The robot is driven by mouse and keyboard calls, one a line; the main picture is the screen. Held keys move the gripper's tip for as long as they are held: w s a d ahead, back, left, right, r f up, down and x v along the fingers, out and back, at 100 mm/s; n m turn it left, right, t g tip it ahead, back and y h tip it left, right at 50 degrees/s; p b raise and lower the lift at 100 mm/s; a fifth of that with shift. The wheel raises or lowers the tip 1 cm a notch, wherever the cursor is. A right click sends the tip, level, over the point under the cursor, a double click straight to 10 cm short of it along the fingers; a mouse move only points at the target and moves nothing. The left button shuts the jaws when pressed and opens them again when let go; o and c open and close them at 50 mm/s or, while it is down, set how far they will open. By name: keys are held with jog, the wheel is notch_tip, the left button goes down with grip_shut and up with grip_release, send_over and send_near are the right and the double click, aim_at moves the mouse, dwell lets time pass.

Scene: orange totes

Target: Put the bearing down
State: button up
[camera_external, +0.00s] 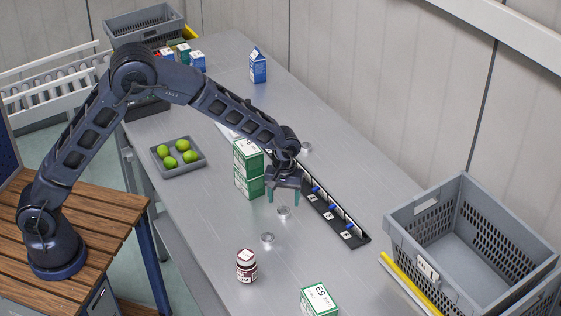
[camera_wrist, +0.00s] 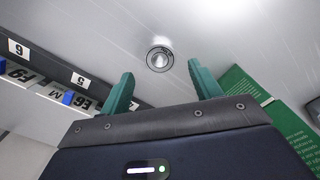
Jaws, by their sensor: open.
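A small silver ring-shaped bearing (camera_external: 284,212) lies flat on the grey table, just below my gripper in the external view. A bearing also shows in the wrist view (camera_wrist: 160,59), on the table between and beyond the two green fingertips. My gripper (camera_external: 283,196) is open, pointing down, with nothing between its fingers; its spread fingers also show in the wrist view (camera_wrist: 162,76). A second bearing (camera_external: 267,238) lies nearer the camera, and a third (camera_external: 306,147) lies farther back beyond my wrist.
A black rack with numbered labels (camera_external: 344,229) lies right of my gripper. Stacked green-white boxes (camera_external: 249,168) stand close on the left. A grey crate (camera_external: 401,222) is at right; a tray of limes (camera_external: 192,170) is at left.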

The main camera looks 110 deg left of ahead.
aim_at(284, 210)
notch_tip(284, 210, up, 8)
jog(key=s+d+r+m+t, duration=0.1)
jog(key=s+d+r+m, duration=0.2)
jog(key=s+d+r, duration=0.35)
jog(key=s+d+r+m, duration=0.3)
jog(key=d+r, duration=0.4)
jog(key=d, duration=0.3)
jog(key=s+d+r+m+t, duration=0.1)
jog(key=s+d+r+m, duration=0.2)
jog(key=s+d+r, duration=0.35)
jog(key=s+d+m+t, duration=0.1)
jog(key=s+d+m, duration=0.4)
jog(key=s+d, duration=0.3)
jog(key=s+d+m+t, duration=0.1)
jog(key=s+d+m, duration=0.4)
jog(key=s, duration=1.1)
jog(key=d+r, duration=0.1)
jog(key=d, duration=0.2)
jog(key=shift+d+t, duration=0.15)
jog(key=shift+t, duration=0.15)
jog(key=shift+o, duration=0.5)
jog(key=shift+w, duration=0.15)
